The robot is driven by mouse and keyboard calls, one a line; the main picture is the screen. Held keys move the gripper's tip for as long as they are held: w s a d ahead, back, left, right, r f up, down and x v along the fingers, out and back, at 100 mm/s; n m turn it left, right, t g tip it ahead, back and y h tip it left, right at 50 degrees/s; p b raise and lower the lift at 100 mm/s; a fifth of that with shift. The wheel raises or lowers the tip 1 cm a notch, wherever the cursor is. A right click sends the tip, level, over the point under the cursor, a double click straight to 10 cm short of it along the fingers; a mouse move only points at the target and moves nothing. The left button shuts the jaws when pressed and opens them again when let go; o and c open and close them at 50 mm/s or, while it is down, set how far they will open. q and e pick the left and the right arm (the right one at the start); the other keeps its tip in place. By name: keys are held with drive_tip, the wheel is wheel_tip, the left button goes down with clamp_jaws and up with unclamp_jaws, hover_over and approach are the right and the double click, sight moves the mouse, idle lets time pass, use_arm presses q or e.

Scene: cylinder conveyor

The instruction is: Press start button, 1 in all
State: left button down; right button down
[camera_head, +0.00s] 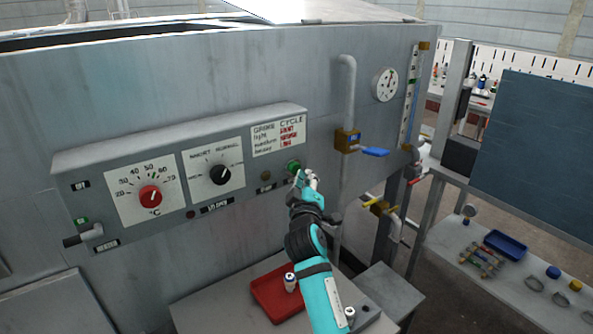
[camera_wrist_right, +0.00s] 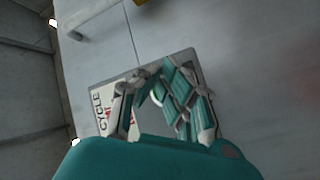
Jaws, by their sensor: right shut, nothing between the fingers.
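The green start button (camera_head: 293,167) sits at the right end of the grey control panel (camera_head: 180,132), below the grind cycle label. My right gripper (camera_head: 304,178) is shut and empty, with its fingertips at the button's lower right edge in the head view. I cannot tell whether they touch it. In the right wrist view the gripper (camera_wrist_right: 160,97) is close in front of the panel, and its fingers hide most of the button. My left gripper is not in view.
The panel carries a red temperature knob (camera_head: 150,196) and a black knob (camera_head: 220,174). A pipe with a blue-handled valve (camera_head: 375,152) rises right of the gripper. A red tray (camera_head: 262,297) holding a small cylinder (camera_head: 290,282) lies on a table below.

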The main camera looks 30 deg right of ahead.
drive_tip(key=shift+w, duration=0.6)
idle(0.7)
drive_tip(key=shift+r, duration=0.1)
drive_tip(key=shift+s, duration=0.9)
drive_tip(key=s+p, duration=0.1)
drive_tip(key=s, duration=0.1)
drive_tip(key=s+p, duration=0.1)
drive_tip(key=s, duration=0.2)
drive_tip(key=shift+d, duration=0.2)
idle(0.7)
